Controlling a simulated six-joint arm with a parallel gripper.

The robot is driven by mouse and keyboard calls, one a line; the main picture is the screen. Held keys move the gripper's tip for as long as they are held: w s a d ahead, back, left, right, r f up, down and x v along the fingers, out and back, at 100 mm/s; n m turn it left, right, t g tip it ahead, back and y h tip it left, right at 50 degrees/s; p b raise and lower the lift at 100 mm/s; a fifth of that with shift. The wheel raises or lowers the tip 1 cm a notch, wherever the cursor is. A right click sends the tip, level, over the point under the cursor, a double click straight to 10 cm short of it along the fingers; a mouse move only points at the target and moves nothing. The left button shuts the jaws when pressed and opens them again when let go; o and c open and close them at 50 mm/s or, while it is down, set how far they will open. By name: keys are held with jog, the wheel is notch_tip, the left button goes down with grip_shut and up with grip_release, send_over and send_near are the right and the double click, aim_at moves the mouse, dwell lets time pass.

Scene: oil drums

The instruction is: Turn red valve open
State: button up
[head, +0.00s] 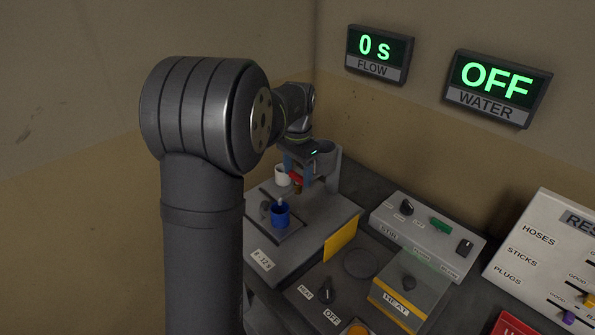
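A small red part (295,178), which looks like the red valve, shows at the back of the grey station on the bench. My arm comes in from the left and reaches over this station. My gripper (298,172) is at its far end, pointing down, with bluish parts on either side of the red part. The red part and the gripper overlap in this view. I cannot tell whether they touch, whether the gripper is shut on it, or how far the valve is turned.
A white cup (282,175) and a blue cup (280,214) stand at the station. A yellow plate (341,236) is at its right edge. To the right are a knob box (425,232) and a HEAT box (408,289). Wall displays read 0 s FLOW (379,52) and OFF WATER (495,86).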

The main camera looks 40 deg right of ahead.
jog(key=c, duration=0.5)
jog(key=shift+o, duration=0.2)
jog(key=shift+n, duration=0.4)
jog(key=n, duration=0.3)
jog(key=shift+n, duration=0.3)
jog(key=n, duration=0.3)
jog(key=shift+n, duration=0.3)
jog(key=n, duration=0.5)
jog(key=shift+r+n, duration=0.1)
jog(key=shift+n, duration=2.4)
